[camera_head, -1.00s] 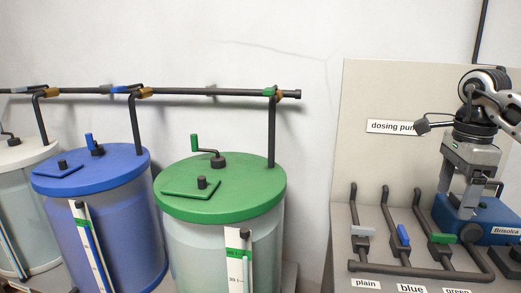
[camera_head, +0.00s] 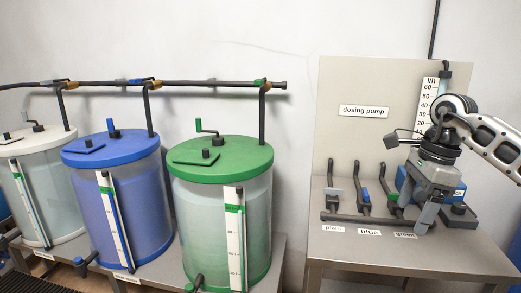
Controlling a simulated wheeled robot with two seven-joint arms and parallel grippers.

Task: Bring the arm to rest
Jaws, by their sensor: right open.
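My right gripper (camera_head: 420,212) is at the right of the head view, at the end of my right arm, which comes in from the right edge. It is open, points down and holds nothing visible. It is in front of the blue dosing pump (camera_head: 403,183), covering much of it, close to the green-handled valve (camera_head: 392,197). I cannot tell whether it touches anything. My left gripper is not in view.
The metal bench (camera_head: 350,255) carries valves with grey (camera_head: 334,191) and blue (camera_head: 366,194) handles, and a backboard (camera_head: 340,145) stands behind. White (camera_head: 45,150), blue (camera_head: 110,146) and green (camera_head: 235,152) lidded tanks stand left under a dark pipe (camera_head: 200,84). The bench front is clear.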

